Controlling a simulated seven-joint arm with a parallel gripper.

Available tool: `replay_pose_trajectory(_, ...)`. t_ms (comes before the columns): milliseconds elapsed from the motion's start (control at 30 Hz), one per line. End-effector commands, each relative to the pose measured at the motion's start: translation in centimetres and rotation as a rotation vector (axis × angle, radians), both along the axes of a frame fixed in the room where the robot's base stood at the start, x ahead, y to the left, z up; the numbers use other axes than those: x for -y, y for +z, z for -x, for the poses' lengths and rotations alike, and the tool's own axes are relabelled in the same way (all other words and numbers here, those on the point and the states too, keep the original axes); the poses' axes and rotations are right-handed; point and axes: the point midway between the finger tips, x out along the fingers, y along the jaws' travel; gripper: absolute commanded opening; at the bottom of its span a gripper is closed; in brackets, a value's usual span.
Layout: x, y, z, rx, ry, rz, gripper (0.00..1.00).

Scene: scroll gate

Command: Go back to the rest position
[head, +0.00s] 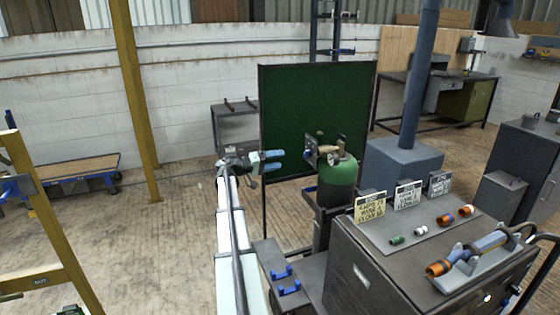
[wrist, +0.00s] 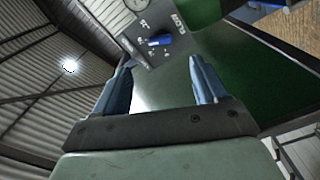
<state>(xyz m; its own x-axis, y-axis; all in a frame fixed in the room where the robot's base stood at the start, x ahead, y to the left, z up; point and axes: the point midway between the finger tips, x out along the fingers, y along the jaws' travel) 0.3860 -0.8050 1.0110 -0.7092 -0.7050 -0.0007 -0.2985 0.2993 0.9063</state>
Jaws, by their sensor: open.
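My gripper (head: 273,161) is at the middle of the head view, raised in front of the dark green screen, with its blue fingers pointing right. In the wrist view my gripper (wrist: 160,80) shows two blue fingers spread apart with nothing between them.
A green gas cylinder (head: 338,180) stands right of my gripper. A grey cabinet (head: 385,265) at front right carries three signs, several small coloured parts and a torch-like tool (head: 475,255). A small shelf with blue holders (head: 284,280) is lower centre. The floor at left is mostly clear.

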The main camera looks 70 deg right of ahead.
Motion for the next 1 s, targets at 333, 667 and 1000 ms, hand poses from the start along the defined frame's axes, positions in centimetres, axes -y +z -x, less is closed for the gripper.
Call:
replay_pose_trajectory(333,0.0,0.0,0.0,0.0,0.0,0.0,0.72)
replay_pose_trajectory(667,0.0,0.0,0.0,-0.021,0.001,-0.022,0.72)
replay_pose_trajectory(1000,0.0,-3.6,-0.6,0.024,0.061,-0.227,0.72)
